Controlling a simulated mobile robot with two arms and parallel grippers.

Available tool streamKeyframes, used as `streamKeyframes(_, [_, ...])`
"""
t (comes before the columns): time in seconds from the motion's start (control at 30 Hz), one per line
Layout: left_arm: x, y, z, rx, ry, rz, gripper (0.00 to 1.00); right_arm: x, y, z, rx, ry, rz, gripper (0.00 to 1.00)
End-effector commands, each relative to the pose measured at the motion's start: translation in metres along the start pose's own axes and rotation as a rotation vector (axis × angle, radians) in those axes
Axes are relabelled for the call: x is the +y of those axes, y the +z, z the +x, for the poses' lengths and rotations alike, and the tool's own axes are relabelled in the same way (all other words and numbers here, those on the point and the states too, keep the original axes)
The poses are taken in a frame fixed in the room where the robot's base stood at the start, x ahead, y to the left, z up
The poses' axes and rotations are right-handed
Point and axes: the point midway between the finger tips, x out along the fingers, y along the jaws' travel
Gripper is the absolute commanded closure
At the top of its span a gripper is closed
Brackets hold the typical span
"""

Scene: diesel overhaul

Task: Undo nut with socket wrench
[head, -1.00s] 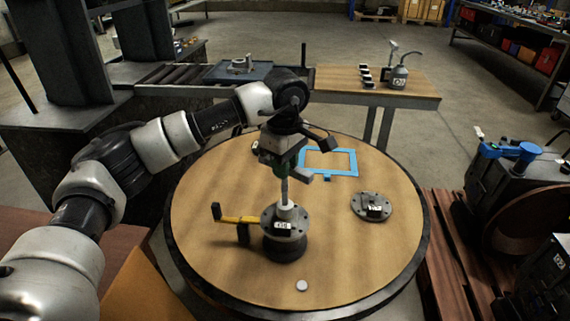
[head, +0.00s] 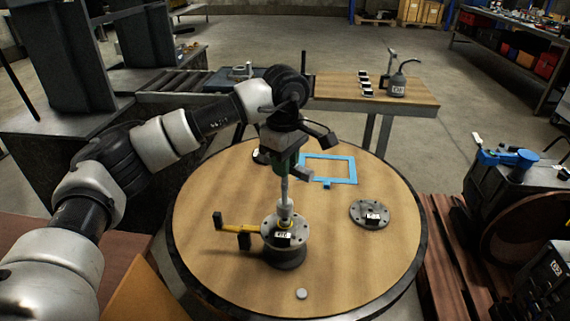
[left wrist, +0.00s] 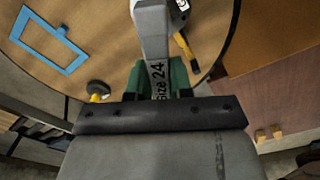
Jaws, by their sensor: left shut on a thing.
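My left gripper (head: 286,163) is shut on a grey socket wrench (head: 285,190) and holds it upright over the round table. In the left wrist view the wrench (left wrist: 156,40) is marked "Size 24" and sits between green fingertips. The wrench's socket (head: 285,209) points down at the middle of a grey flanged part (head: 270,233) with a black base. A little yellow shows just under the socket. I cannot tell whether this is the nut or whether it sits in the socket. My right gripper is not in view.
A yellow-handled tool (head: 236,229) lies just left of the flanged part. A blue frame (head: 352,168), a grey flange disc (head: 360,213) and a small light disc (head: 302,294) lie on the round table (head: 345,260).

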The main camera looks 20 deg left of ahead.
Motion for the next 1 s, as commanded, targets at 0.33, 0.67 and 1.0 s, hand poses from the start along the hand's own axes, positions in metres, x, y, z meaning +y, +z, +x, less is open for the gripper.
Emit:
streamKeyframes(0.33, [0.000, 0.000, -0.006, 0.000, 0.002, 0.000, 1.00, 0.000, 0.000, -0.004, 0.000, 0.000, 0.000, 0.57])
streamKeyframes(0.67, [0.000, 0.000, -0.054, -0.001, 0.003, 0.000, 1.00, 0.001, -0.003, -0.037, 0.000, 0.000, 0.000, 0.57])
streamKeyframes(1.0, [0.000, 0.000, -0.060, 0.000, 0.001, 0.000, 1.00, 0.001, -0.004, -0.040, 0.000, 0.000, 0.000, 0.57])
